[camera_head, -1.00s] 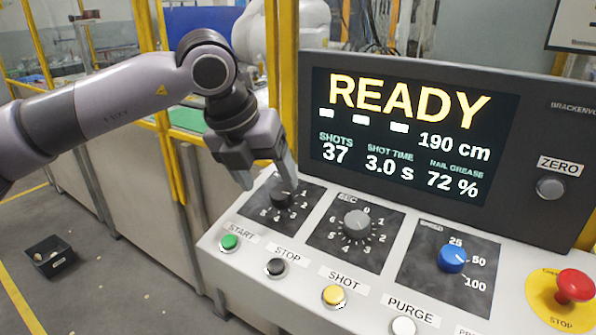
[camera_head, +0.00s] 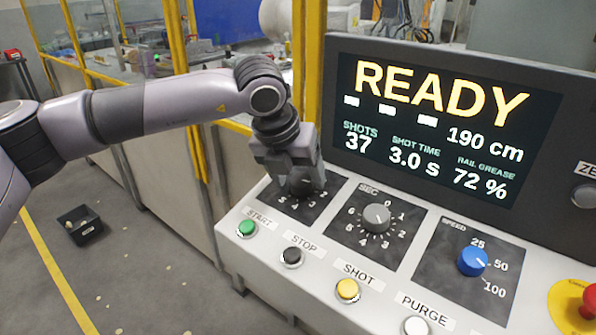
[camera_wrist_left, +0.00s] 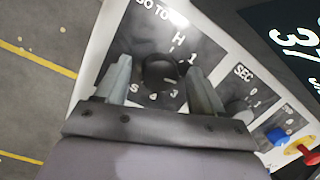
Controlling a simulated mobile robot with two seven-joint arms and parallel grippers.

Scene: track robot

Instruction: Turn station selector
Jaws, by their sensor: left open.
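The station selector is a black round knob (camera_head: 301,186) on a dark plate at the left end of the sloped panel. In the left wrist view the knob (camera_wrist_left: 158,71) sits between my fingers under the words "GO TO", with H, 1, 3, 4 and S-like marks around it. My left gripper (camera_head: 296,184) is right over the knob, open, with one finger on each side (camera_wrist_left: 159,76). I see gaps between the fingers and the knob in the wrist view. Which mark the knob points to is unclear. My right gripper is not in view.
Right of the selector are a grey SEC knob (camera_head: 376,217) and a blue SPEED knob (camera_head: 472,261). In front are green START (camera_head: 247,229), black STOP (camera_head: 292,257) and yellow SHOT (camera_head: 347,290) buttons. A red stop button (camera_head: 590,300) is far right. The screen (camera_head: 440,130) reads READY.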

